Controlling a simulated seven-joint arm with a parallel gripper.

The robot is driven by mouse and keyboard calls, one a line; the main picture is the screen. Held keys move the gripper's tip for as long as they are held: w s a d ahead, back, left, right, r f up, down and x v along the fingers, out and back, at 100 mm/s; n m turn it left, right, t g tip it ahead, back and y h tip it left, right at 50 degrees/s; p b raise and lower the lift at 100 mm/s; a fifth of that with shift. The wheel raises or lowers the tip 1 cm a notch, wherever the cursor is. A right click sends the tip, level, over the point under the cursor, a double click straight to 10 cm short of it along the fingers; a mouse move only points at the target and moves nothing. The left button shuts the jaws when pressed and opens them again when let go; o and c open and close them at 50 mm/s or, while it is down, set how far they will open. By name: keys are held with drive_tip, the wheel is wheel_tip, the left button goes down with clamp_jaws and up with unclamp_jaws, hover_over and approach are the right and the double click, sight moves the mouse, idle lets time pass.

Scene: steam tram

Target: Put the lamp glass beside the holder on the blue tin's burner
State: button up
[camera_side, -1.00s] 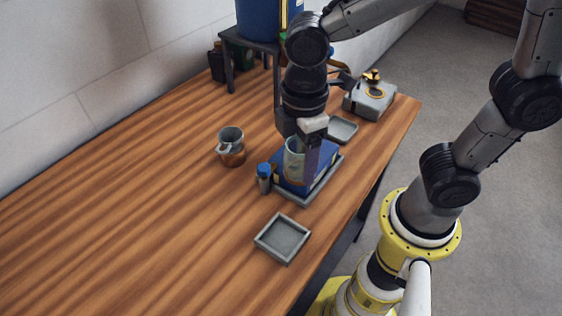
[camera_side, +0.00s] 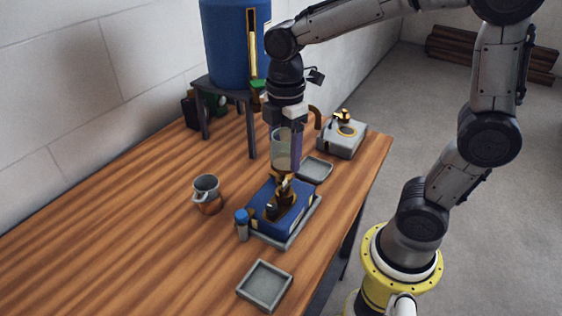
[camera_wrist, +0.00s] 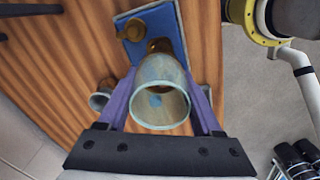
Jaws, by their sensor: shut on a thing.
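The lamp glass (camera_side: 281,153) is a clear, greenish open tube. My gripper (camera_side: 289,150) is shut on it, one purple finger on each side, and holds it upright in the air. The blue tin (camera_side: 263,207) lies in a shallow grey tray (camera_side: 287,239) and bears a brass burner (camera_side: 282,191). In the side view the glass is just above and slightly behind the burner, apparently not seated on it. In the wrist view the glass (camera_wrist: 160,103) partly hides the burner (camera_wrist: 160,46) and covers the near end of the blue tin (camera_wrist: 167,20).
A blue-capped bottle (camera_side: 242,225) stands close left of the tin. A metal mug (camera_side: 206,194) is farther left. Empty grey trays lie in front (camera_side: 264,285) and behind (camera_side: 315,168). A grey box with brass fittings (camera_side: 341,139) and a blue tank (camera_side: 226,45) stand behind.

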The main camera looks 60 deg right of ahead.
sight(285, 181)
drive_tip(key=shift+f, duration=2.25)
drive_tip(key=shift+f, duration=2.55)
idle(0.9)
drive_tip(key=o, duration=1.4)
drive_tip(key=shift+o, duration=0.2)
wheel_tip(285, 181, up, 14)
drive_tip(key=shift+f, duration=0.1)
